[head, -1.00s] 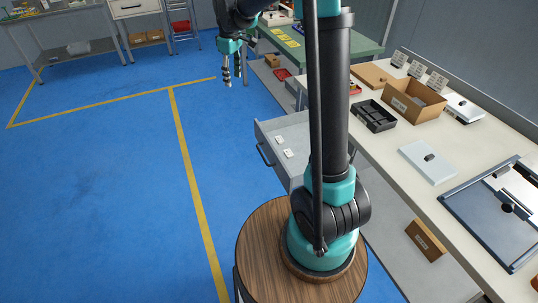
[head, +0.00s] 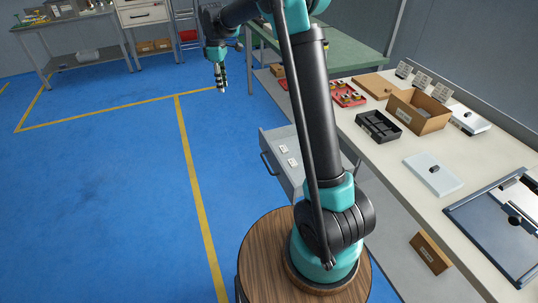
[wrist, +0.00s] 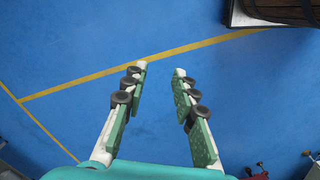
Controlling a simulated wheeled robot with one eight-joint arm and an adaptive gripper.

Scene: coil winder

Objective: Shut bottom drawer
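A grey drawer (head: 273,143) stands pulled out from under the white workbench, in the middle of the head view. Its dark bar handle (head: 268,164) is on its front, facing left, and two small white labelled items lie inside. My arm hides the drawer's right part. I cannot tell from this view whether another drawer lies above or below it. My gripper (head: 221,88) hangs over the blue floor, beyond and left of the drawer, apart from it. In the wrist view my gripper (wrist: 160,71) is open and empty, with bare floor between its fingers.
The white workbench (head: 390,165) carries a cardboard box (head: 417,113), a black tray (head: 378,126) and other items. A green table (head: 345,48) stands behind. A cardboard box (head: 430,252) sits under the bench. The blue floor left of the drawer is clear.

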